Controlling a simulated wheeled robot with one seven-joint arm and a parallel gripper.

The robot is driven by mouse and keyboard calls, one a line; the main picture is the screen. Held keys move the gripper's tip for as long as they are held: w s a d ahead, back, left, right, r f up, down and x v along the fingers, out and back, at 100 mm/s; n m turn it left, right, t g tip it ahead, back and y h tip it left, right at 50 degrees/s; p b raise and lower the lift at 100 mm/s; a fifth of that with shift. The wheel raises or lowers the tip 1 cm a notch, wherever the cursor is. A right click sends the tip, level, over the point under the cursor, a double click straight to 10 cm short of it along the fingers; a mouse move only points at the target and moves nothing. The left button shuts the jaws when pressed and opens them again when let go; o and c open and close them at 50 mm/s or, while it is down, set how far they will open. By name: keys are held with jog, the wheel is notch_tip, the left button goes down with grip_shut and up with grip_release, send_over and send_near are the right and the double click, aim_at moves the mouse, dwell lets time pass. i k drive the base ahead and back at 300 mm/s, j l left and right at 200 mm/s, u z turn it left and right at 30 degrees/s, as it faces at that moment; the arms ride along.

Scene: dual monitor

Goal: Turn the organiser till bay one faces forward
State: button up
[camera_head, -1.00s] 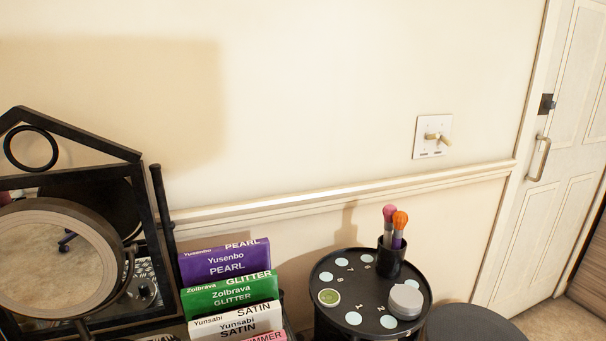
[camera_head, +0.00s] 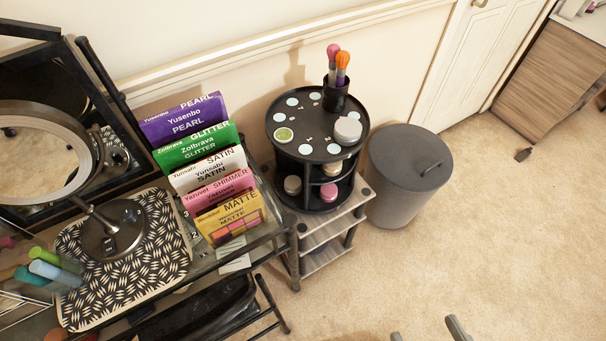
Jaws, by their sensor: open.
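The organiser (camera_head: 312,110) is a black round two-level carousel with pale discs and small marks on its top. Below, upright dividers part the open bays, with a grey-lidded jar (camera_head: 293,185) and a pink jar (camera_head: 329,192) in view. My gripper (camera_head: 428,332) shows only its two fingertips at the bottom edge, apart and empty, to the right of and well below the organiser in the picture.
The organiser stands on a small grey shelf rack (camera_head: 318,262). A grey lidded bin (camera_head: 405,180) is close on its right. A table with upright palette boxes (camera_head: 208,165) and a round mirror (camera_head: 40,160) is on the left. Carpet (camera_head: 500,230) in front is clear.

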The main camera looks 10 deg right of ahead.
aim_at(300, 131)
jog(key=i+l+z, duration=0.1)
jog(key=i+l, duration=0.3)
jog(key=l, duration=0.25)
jog(key=i+l+z, duration=0.1)
jog(key=i+l, duration=0.3)
jog(key=l, duration=0.2)
jog(key=i+l+z, duration=0.15)
jog(key=i+l, duration=0.3)
jog(key=i, duration=0.45)
